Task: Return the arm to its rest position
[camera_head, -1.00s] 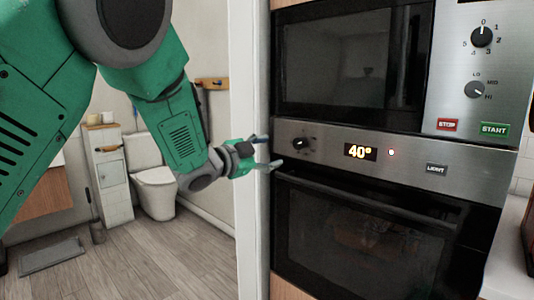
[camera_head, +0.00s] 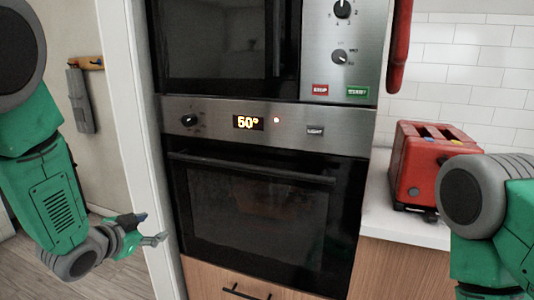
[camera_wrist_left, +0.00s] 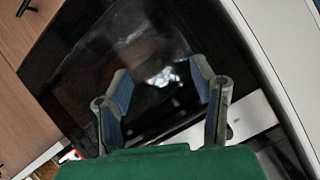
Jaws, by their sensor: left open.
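My left arm (camera_head: 50,190) comes in from the left in the head view, lowered in front of the door frame. My left gripper (camera_head: 150,228) is open and empty, to the left of the oven and apart from its knob. In the left wrist view the gripper's two fingers (camera_wrist_left: 163,95) stand apart with nothing between them, the dark oven door (camera_wrist_left: 150,50) behind them. My right arm (camera_head: 490,225) shows at the right edge of the head view; its gripper is out of frame.
The built-in oven (camera_head: 255,210) reads 50° and its door is shut. A microwave (camera_head: 225,45) sits above it. A red toaster (camera_head: 425,165) stands on the white counter (camera_head: 385,215) at the right. The white door frame (camera_head: 130,130) is close to my left arm.

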